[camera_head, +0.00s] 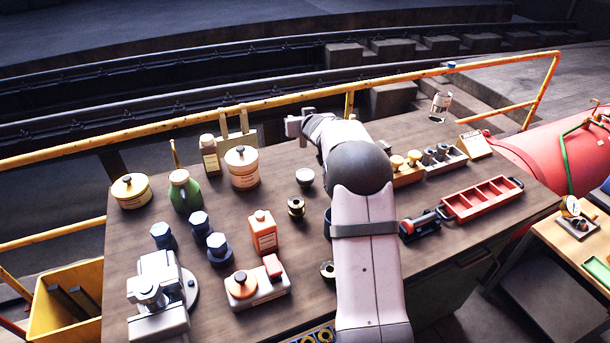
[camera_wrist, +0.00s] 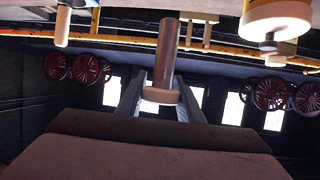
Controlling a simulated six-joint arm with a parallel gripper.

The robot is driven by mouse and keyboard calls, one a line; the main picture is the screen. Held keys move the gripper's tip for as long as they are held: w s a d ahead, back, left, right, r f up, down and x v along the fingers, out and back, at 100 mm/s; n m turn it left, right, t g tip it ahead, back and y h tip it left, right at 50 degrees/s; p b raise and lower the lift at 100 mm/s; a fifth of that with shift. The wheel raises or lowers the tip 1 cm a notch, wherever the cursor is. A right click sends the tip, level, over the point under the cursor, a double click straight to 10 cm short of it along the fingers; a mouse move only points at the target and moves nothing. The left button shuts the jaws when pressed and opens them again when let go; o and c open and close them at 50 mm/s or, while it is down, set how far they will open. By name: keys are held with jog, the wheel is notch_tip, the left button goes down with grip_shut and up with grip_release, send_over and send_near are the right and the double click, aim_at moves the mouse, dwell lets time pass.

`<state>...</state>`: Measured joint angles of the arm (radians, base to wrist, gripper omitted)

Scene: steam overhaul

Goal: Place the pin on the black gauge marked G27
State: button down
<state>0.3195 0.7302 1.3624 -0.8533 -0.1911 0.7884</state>
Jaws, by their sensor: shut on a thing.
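My gripper (camera_head: 296,125) is near the far edge of the wooden bench, left of my arm's elbow. In the wrist view my gripper (camera_wrist: 161,98) is shut on the pin (camera_wrist: 168,48), a grey metal cylinder with a wider tan collar between the fingers. The pin cannot be made out in the head view. No marking G27 is readable, so I cannot tell which thing is the black gauge. A dial-like piece (camera_head: 571,206) with a dark base is on the smaller bench at right.
The bench (camera_head: 125,235) holds a cream pot (camera_head: 242,167), green jug (camera_head: 184,191), blue bolts (camera_head: 218,247), orange bottle (camera_head: 263,232), a red tray (camera_head: 482,198) and a knob rack (camera_head: 443,160). A yellow rail (camera_head: 250,107) runs behind. My arm hides the bench's middle.

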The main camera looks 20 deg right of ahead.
jog(key=shift+s+d+f, duration=0.15)
jog(key=shift+d+f, duration=0.1)
jog(key=shift+f, duration=0.05)
notch_tip(320, 180, down, 10)
dwell(1.1)
jog(key=shift+f, duration=0.1)
jog(key=shift+f+b, duration=0.15)
jog(key=shift+b, duration=0.25)
jog(key=c, duration=1.2)
grip_release()
jog(key=shift+s, duration=0.1)
